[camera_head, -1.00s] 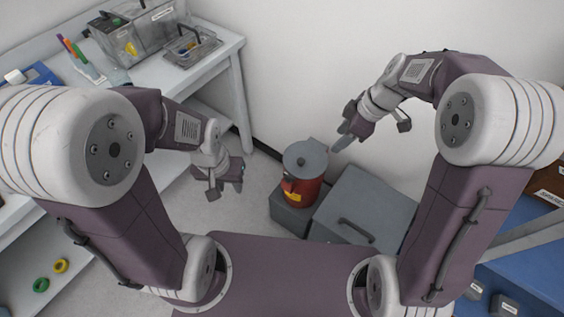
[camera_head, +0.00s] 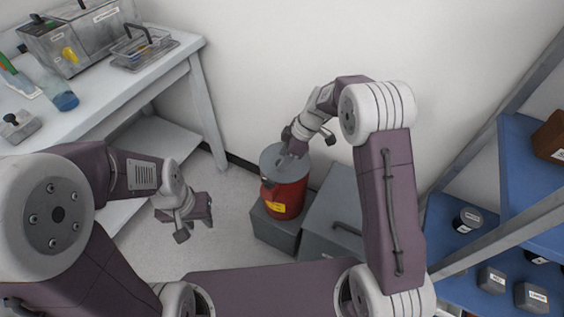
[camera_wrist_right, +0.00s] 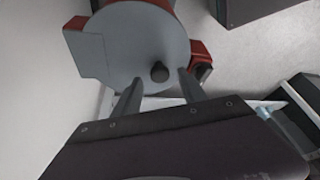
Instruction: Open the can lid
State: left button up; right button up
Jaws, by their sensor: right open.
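The red can (camera_head: 284,197) stands upright on a grey block (camera_head: 272,230) by the wall, with a yellow label on its front. Its round grey lid (camera_head: 272,160) lies flat on top, and in the right wrist view the lid (camera_wrist_right: 130,45) shows a dark knob (camera_wrist_right: 159,72). My right gripper (camera_head: 285,160) is over the lid. In the right wrist view its two fingers (camera_wrist_right: 157,88) are apart, one on each side of the knob, with nothing clamped. My left gripper (camera_head: 188,217) hangs in the air left of the can, empty; its jaw gap is unclear.
A grey box with a handle (camera_head: 332,228) stands right of the can. A white bench (camera_head: 178,68) with a wire basket (camera_head: 140,50) and a blue-based bottle (camera_head: 62,97) is at the left. Blue shelves (camera_head: 480,235) with dark containers are at the right. Floor (camera_head: 225,240) left of the can is clear.

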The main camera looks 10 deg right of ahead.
jog(key=shift+w+a+f, duration=0.1)
jog(key=shift+a+f, duration=0.15)
jog(key=shift+f, duration=0.45)
grip_shut()
dwell(0.9)
